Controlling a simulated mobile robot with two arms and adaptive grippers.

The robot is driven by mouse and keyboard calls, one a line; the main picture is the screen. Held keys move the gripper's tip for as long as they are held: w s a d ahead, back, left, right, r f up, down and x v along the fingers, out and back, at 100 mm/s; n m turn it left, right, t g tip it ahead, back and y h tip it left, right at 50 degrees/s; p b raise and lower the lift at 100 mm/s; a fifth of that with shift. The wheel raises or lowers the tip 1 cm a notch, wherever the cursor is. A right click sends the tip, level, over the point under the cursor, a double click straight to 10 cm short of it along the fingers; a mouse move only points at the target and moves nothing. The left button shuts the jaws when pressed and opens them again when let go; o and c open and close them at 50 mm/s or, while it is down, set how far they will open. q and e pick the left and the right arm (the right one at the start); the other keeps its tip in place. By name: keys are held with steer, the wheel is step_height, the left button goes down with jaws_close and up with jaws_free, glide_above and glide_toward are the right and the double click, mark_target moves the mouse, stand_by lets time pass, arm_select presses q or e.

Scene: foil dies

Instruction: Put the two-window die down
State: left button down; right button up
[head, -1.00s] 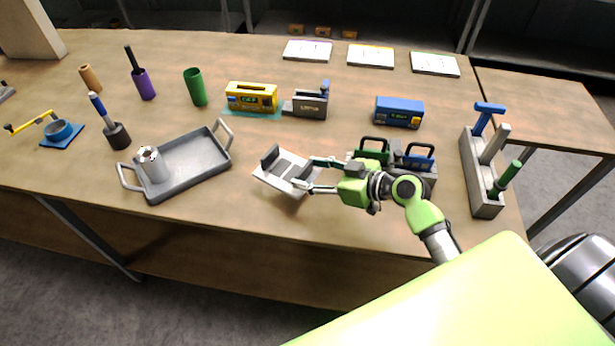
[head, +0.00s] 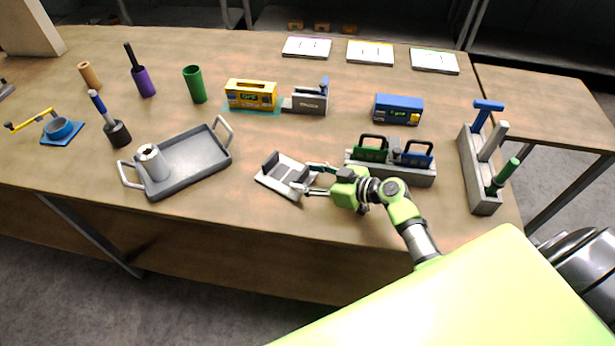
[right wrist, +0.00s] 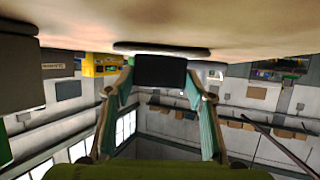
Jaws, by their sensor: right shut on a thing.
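The two-window die (head: 277,183) is a flat pale grey plate with darker window areas and dark grey upright pieces. It is near the table's front edge, between the tray and the rack. My right gripper (head: 312,180) reaches it from the right and is shut on one upright piece. In the right wrist view that piece is a dark block (right wrist: 160,70) between the fingertips. The plate lies about level, at or just above the table; I cannot tell whether it touches. My left gripper is not in view.
A grey tray (head: 208,164) with a cylinder (head: 152,162) stands to the left. A rack (head: 405,178) with green and blue handled dies is close on the right. A yellow box (head: 252,96) and blue box (head: 398,108) stand behind. The table (head: 240,222) around the die is clear.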

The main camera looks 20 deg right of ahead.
steer(key=shift+f, duration=0.1)
steer(key=o, duration=1.4)
steer(key=shift+o, duration=0.2)
steer(key=shift+s+d, duration=0.2)
steer(key=shift+s, duration=0.05)
steer(key=b+v, duration=0.4)
steer(key=v, duration=0.6)
steer(key=shift+s+d, duration=0.1)
steer(key=shift+s+d+r, duration=0.25)
steer(key=shift+s+r, duration=0.2)
steer(key=shift+r, duration=0.05)
